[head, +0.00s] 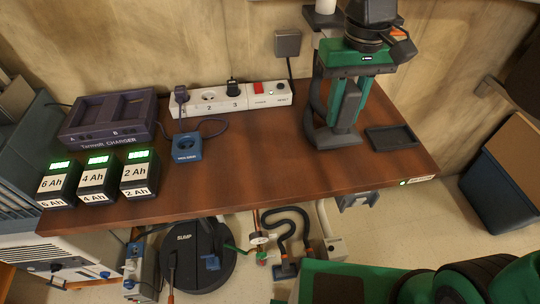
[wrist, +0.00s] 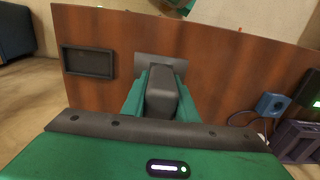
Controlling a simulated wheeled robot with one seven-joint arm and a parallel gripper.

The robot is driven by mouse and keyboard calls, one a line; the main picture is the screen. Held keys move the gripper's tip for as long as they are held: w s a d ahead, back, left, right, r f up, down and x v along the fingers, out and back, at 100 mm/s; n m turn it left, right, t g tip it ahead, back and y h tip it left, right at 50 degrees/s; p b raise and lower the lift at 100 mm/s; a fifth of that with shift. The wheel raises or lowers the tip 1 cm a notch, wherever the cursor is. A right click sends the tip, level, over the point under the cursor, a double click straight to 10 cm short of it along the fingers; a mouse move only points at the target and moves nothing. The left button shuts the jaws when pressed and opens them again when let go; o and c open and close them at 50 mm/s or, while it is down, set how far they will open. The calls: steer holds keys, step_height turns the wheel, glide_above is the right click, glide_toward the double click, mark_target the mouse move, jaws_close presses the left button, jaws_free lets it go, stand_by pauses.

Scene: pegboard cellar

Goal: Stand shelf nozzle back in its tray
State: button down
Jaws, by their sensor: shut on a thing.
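My gripper (head: 347,112) reaches down over the right part of the brown table and is shut on a dark grey nozzle (head: 336,137). The nozzle is upright with its wide foot lowest. I cannot tell whether the foot touches the table or hangs just above it. In the wrist view the grey nozzle (wrist: 161,95) sits between the green fingers, its foot showing beyond them. The tray (head: 392,138), a shallow dark rectangle, lies empty to the right of the nozzle, apart from it. In the wrist view the tray (wrist: 88,62) is at the left.
The table (head: 250,160) has a white power strip (head: 230,98) at the back, a charger (head: 108,118) at the left, several batteries (head: 95,174) in front of it, and a blue item (head: 187,147). The table's right edge is just past the tray. The centre front is clear.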

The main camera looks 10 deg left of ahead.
steer(key=w+d, duration=0.4)
steer(key=d, duration=0.3)
steer(key=w+d, duration=0.4)
steer(key=d, duration=0.4)
steer(key=shift+d, duration=0.3)
stand_by(1.3)
steer(key=shift+r, duration=0.1)
steer(key=shift+f, duration=1.5)
steer(key=shift+f, duration=0.95)
stand_by(2.3)
